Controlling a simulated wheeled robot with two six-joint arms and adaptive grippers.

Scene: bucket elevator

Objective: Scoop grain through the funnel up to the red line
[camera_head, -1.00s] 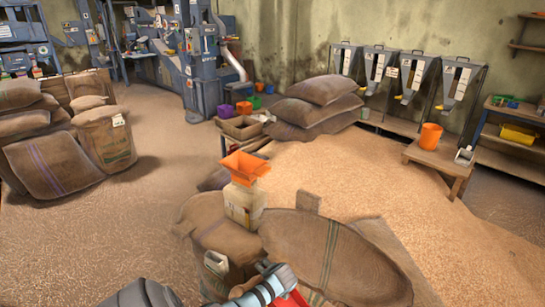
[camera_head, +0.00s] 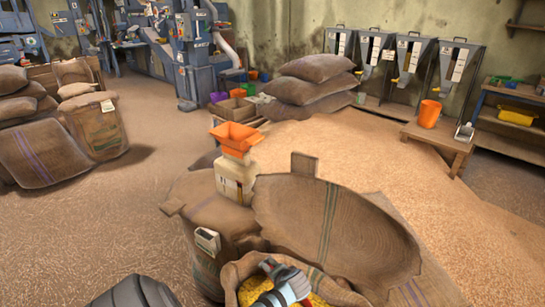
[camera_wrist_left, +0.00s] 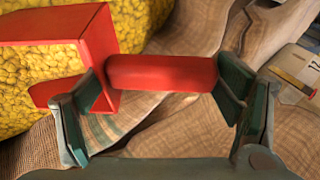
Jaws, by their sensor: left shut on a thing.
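My left gripper (camera_head: 284,282) is at the bottom of the head view, over an open sack of yellow grain (camera_head: 318,300). In the left wrist view its two fingers (camera_wrist_left: 160,88) are shut on the handle of a red scoop (camera_wrist_left: 82,28). The scoop's boxy body lies against the yellow grain (camera_wrist_left: 135,22). How much grain it holds is unclear. An orange funnel (camera_head: 235,137) sits on top of a pale container (camera_head: 234,180) behind the sack. I cannot make out a red line on the container in the head view. My right gripper is not in view.
A round burlap sack (camera_head: 335,225) stands between the grain sack and a large grain heap (camera_head: 350,155). An orange bucket (camera_head: 429,114) stands on a wooden bench (camera_head: 435,138) at right.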

